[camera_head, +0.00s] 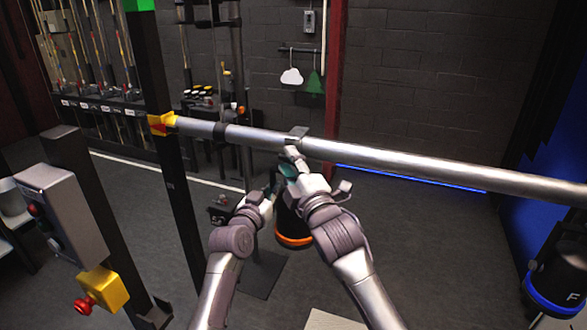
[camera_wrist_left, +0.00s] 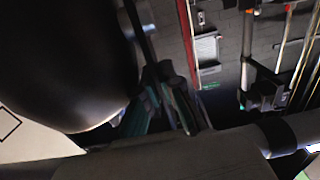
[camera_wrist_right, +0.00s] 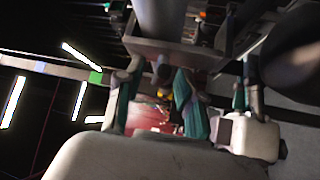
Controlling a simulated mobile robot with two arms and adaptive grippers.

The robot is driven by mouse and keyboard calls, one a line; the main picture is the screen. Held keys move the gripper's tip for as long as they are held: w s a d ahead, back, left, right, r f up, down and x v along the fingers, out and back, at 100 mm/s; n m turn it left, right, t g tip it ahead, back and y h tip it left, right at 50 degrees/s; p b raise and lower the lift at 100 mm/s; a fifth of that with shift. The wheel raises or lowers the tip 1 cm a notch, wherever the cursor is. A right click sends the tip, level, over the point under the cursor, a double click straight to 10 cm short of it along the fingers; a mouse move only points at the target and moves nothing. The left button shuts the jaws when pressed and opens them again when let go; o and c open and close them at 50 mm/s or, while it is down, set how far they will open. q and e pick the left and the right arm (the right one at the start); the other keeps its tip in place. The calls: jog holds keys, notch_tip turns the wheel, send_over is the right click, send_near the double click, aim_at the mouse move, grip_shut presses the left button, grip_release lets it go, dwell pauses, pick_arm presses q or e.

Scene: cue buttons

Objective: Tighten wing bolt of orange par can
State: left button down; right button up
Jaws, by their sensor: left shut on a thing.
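The orange par can (camera_head: 294,240) is black with an orange rim and hangs under a clamp (camera_head: 298,132) on the horizontal pipe. Its black body (camera_wrist_left: 65,60) fills the left of the left wrist view. My left gripper (camera_head: 270,186) is just below the clamp, shut on a part of the can's mounting that is mostly hidden. My right gripper (camera_head: 288,163) is higher, right under the clamp. In the right wrist view its teal fingers (camera_wrist_right: 160,100) stand apart on either side of a small bolt (camera_wrist_right: 162,70) under the clamp. I cannot tell whether they touch it.
The silver pipe (camera_head: 420,165) runs across the view from a dark upright post (camera_head: 165,150). A grey box (camera_head: 60,205) with a yellow block (camera_head: 103,287) is at left. Another black can marked F (camera_head: 560,280) is at lower right. Floor right of my arms looks clear.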

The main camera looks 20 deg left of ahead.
jog(key=v, duration=1.2)
jog(key=o, duration=0.5)
jog(key=shift+a+r, duration=0.15)
jog(key=shift+a, duration=0.15)
jog(key=shift+o, duration=1.1)
jog(key=a+r+n+g, duration=0.2)
jog(key=a+n, duration=0.1)
jog(key=a, duration=0.3)
jog(key=shift+s+r+g, duration=0.25)
jog(key=shift+g, duration=0.15)
jog(key=s+a+r+n+h, duration=0.2)
jog(key=a+n+h, duration=0.3)
jog(key=h, duration=0.2)
jog(key=d+r+n+t+h, duration=0.1)
jog(key=d+r+h, duration=0.2)
jog(key=d+h, duration=0.15)
jog(key=shift+h, duration=0.45)
jog(key=x, duration=1.2)
jog(key=shift+a+r, duration=0.2)
jog(key=shift+r, duration=0.1)
